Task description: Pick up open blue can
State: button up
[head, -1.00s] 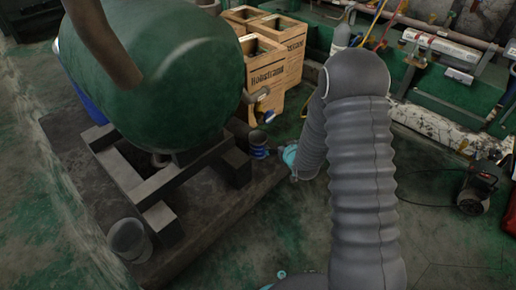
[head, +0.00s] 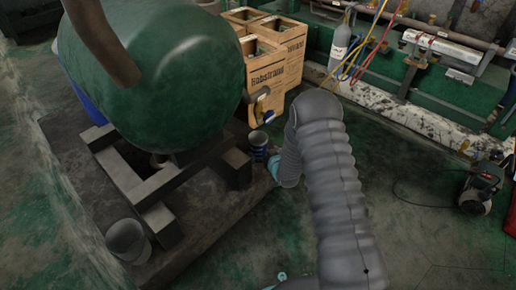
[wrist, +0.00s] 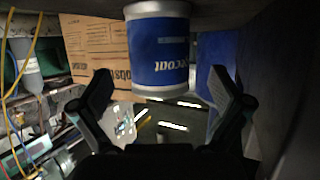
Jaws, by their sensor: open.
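The blue can (head: 258,147) stands at the edge of the dark plinth, beside the green tank's foot; its open top faces up. In the wrist view, which is upside down, the can (wrist: 160,45) shows large, with a white rim band and inverted "coat" lettering. My gripper (wrist: 160,77) is open. Its two dark fingers are spread wide on either side of the can's lower picture area, with visible gaps, and nothing is held. In the head view my arm covers most of the gripper.
The green tank (head: 160,75) on its grey supports is close to the can. Wooden crates (head: 275,65) stand behind it. A grey bucket (head: 128,241) sits at the plinth's near left. A gas cylinder (head: 340,45) stands at the back. The right floor is mostly clear.

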aim_at(262, 145)
jog(key=shift+x, duration=2.75)
jog(key=c, duration=1.3)
jog(key=shift+o, duration=0.2)
jog(key=shift+r, duration=0.15)
jog(key=shift+r, duration=1.45)
jog(key=w+d+r, duration=0.1)
jog(key=d+r, duration=0.6)
jog(key=d, duration=0.4)
jog(key=shift+d+r+p, duration=0.35)
